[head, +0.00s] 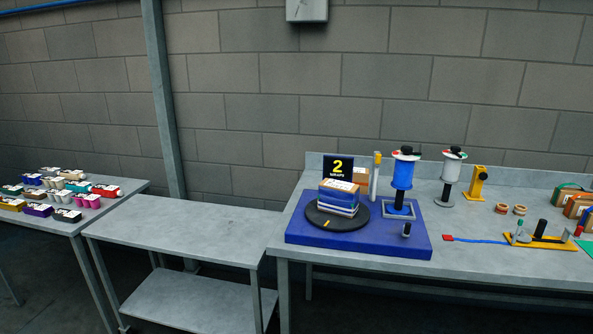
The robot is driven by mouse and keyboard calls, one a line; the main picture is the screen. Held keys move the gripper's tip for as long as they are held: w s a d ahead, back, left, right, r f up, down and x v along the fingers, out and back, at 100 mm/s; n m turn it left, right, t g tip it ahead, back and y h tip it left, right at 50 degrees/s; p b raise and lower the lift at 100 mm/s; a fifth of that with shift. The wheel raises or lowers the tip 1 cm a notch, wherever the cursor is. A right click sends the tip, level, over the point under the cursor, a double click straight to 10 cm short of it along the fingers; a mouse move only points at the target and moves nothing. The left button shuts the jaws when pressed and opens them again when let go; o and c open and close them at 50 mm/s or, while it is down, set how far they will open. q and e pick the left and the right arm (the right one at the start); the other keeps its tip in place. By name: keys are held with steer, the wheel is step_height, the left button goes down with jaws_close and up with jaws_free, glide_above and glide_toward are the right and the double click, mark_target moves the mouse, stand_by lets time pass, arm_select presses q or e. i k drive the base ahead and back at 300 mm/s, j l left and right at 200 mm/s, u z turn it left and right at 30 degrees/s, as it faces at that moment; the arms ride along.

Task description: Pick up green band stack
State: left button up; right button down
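At the right edge of the head view stand brown box-like pieces with dark and red marks (577,206). A green strip (567,187) shows along the one at the back; whether it is a band around a stack I cannot tell. The frame cuts this group off. A stack of boxes with blue and white sides (338,197) sits on a black round turntable (315,216) on a blue base (305,238). Neither of my grippers is in view.
Blue (402,174) and white (450,172) spools stand on the right table (470,262). A yellow bracket (479,184) and a yellow-based lever tool (540,239) are there too. The middle table (185,232) is bare. Small coloured packages (88,201) cover the left table.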

mark_target(339, 198)
steer(key=i+j, duration=0.2)
steer(key=i+j+z, duration=0.2)
steer(key=z, duration=0.25)
steer(key=i+j+z, duration=0.15)
steer(key=j+z, duration=0.15)
steer(key=z, duration=0.15)
